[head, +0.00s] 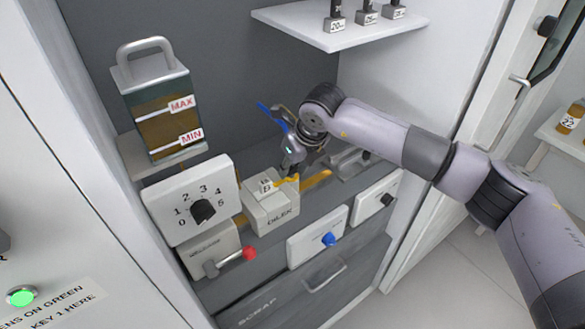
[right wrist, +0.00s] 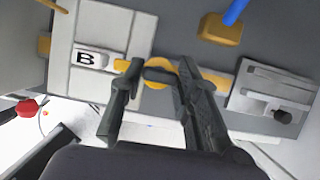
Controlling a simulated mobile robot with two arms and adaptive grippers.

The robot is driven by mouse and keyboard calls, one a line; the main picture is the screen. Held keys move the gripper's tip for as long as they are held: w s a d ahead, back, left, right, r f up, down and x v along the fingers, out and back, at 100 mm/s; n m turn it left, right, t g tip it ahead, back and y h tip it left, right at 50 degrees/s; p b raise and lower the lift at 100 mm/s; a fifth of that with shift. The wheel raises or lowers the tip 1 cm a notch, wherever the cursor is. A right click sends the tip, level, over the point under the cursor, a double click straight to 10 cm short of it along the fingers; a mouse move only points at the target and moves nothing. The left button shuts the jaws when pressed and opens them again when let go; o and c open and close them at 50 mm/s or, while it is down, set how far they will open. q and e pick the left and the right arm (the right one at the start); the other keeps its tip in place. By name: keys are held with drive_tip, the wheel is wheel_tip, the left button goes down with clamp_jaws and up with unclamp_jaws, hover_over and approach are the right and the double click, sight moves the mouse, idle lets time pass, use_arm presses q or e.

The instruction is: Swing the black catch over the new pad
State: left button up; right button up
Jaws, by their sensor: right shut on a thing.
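The white oiler box (head: 270,216) stands on the shelf in the middle of the head view. A small white block marked B (right wrist: 92,59), which looks like the pad, sits on its top. A yellow strip (head: 316,180) runs out to the right of the box. My right gripper (head: 293,176) is at the box's right side, beside the B block. In the right wrist view its fingers are shut on a small dark piece, seemingly the black catch (right wrist: 160,75), over a rounded yellow part. The fingers hide some of it. My left gripper is not in view.
A dial plate (head: 190,200) and a red-tipped lever (head: 248,253) stand left of the box. A plate with a blue knob (head: 328,239) is in front. A metal bracket (right wrist: 275,90) lies to the right. A blue-handled tool with a yellow block (right wrist: 215,28) is behind.

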drive_tip(key=o, duration=1.2)
drive_tip(key=shift+c, duration=0.2)
drive_tip(key=v, duration=1.2)
